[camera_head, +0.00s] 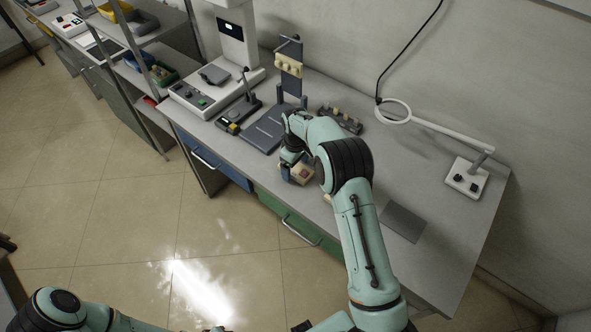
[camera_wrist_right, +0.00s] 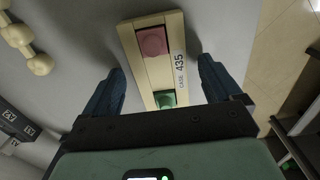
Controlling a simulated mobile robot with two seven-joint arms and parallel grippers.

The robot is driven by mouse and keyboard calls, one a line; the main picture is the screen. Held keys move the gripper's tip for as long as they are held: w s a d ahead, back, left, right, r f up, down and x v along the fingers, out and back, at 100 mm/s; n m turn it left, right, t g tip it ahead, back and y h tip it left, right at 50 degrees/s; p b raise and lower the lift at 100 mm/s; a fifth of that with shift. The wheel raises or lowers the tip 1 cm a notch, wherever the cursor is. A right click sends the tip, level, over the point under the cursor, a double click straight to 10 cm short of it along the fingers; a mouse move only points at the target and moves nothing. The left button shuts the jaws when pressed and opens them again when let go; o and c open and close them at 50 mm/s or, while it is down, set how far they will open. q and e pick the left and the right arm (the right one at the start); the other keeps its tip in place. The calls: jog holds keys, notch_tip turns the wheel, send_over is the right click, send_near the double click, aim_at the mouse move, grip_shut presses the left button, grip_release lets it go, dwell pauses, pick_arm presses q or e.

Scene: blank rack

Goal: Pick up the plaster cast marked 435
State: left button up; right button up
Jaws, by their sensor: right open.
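A beige block marked CASE 435 (camera_wrist_right: 178,95) lies on the grey bench. It carries a pink square inset and a green square inset, and its printed label is readable in the right wrist view. In the head view the block (camera_head: 301,172) shows near the bench's front edge, partly covered by my right gripper (camera_head: 290,170). In the right wrist view my right gripper (camera_wrist_right: 160,82) is open, with one dark finger on each side of the block's near end. Gaps show between the fingers and the block. My left gripper is not in view.
A grey stand (camera_head: 289,80) with beige knobbly pieces rises behind the work area. A white instrument (camera_head: 204,92) stands to the left. A ring lamp (camera_head: 393,111) reaches in at the right.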

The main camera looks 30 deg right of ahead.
jog(key=c, duration=1.2)
